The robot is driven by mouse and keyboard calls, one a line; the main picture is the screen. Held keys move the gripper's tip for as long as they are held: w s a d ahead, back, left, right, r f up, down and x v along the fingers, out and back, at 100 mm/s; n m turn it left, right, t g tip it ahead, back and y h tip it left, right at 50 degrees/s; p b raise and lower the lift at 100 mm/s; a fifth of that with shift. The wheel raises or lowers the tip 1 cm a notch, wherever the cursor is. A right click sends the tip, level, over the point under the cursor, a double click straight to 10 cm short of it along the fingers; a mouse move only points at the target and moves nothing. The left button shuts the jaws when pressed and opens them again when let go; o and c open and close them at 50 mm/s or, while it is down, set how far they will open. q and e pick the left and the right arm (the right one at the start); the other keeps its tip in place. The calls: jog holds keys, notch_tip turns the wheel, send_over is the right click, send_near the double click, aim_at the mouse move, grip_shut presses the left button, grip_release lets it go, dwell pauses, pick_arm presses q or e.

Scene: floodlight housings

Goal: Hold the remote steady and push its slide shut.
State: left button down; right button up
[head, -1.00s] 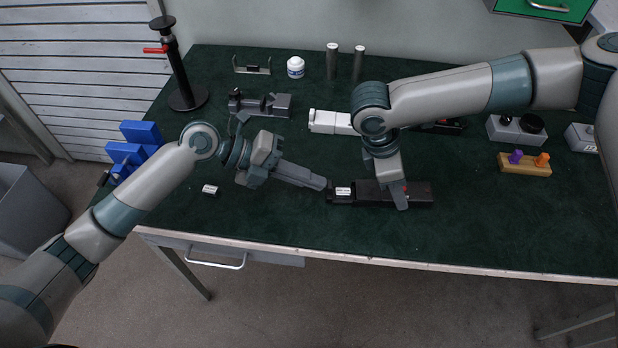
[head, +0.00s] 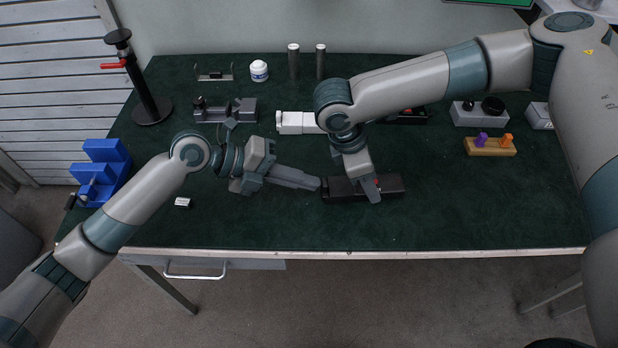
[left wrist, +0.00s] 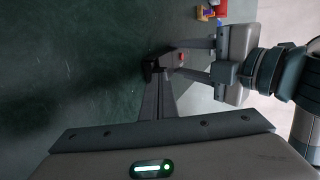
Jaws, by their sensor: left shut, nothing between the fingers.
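The remote (head: 390,187) is a long black box lying flat near the table's front middle. My right gripper (head: 371,188) reaches down over it, one finger on each side, and is shut on its body. My left gripper (head: 318,184) is shut and empty, its fingertips at the remote's left end, seemingly touching it. In the left wrist view the left fingers (left wrist: 157,95) point at the remote's dark end (left wrist: 149,68), and the right gripper's fingers (left wrist: 193,54) lie beyond, with a red spot between them. The slide's edge cannot be made out.
Behind stand a white device (head: 296,122), a grey fixture (head: 226,110), a white bottle (head: 259,71) and two metal cylinders (head: 307,62). A blue stepped holder (head: 104,172) is at left, a wooden block with pegs (head: 490,148) at right. The front table strip is clear.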

aim_at(350, 185)
pick_arm(q)
jog(key=f+v, duration=0.1)
jog(key=v, duration=1.1)
jog(key=shift+a, duration=0.65)
pick_arm(e)
jog(key=shift+d, duration=0.1)
pick_arm(q)
jog(key=shift+w, duration=0.1)
pick_arm(e)
jog(key=o, duration=1.2)
jog(key=shift+r, duration=0.1)
jog(key=v, duration=1.1)
jog(key=shift+a+r, duration=0.25)
jog(key=shift+r, duration=0.1)
jog(key=shift+s+f, duration=0.1)
